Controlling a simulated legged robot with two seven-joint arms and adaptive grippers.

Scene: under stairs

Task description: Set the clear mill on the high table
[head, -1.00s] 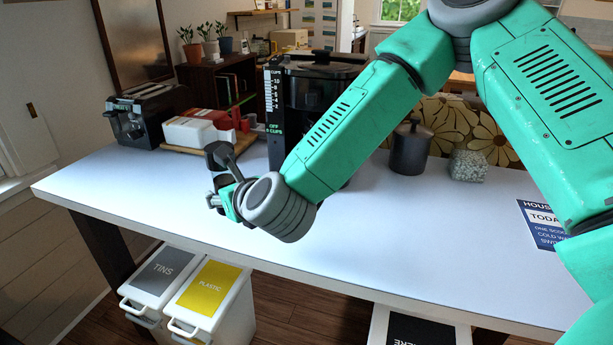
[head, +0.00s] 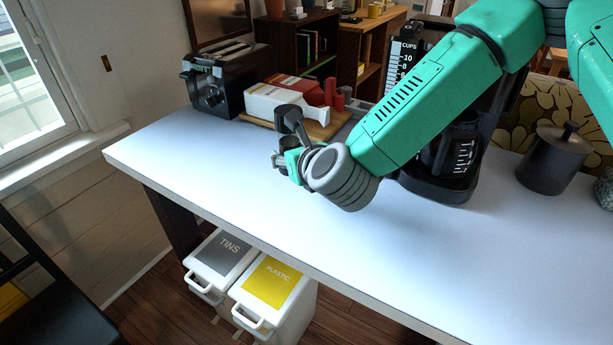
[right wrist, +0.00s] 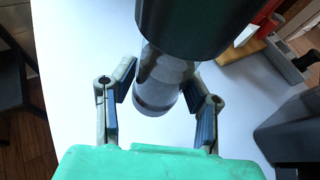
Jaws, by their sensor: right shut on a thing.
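My right gripper (right wrist: 160,118) is shut on the clear mill (right wrist: 160,88), which has a clear body with greyish contents and a wide dark top (right wrist: 198,22). The mill sits between the two fingers, above the white tabletop. My left gripper is not in view.
A toaster (head: 225,80), a board (head: 305,123) with red and white items, the coffee maker (head: 440,185) and a dark canister (head: 553,160) stand on the table. Bins (head: 250,280) stand below its front edge. The tabletop's left front is clear.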

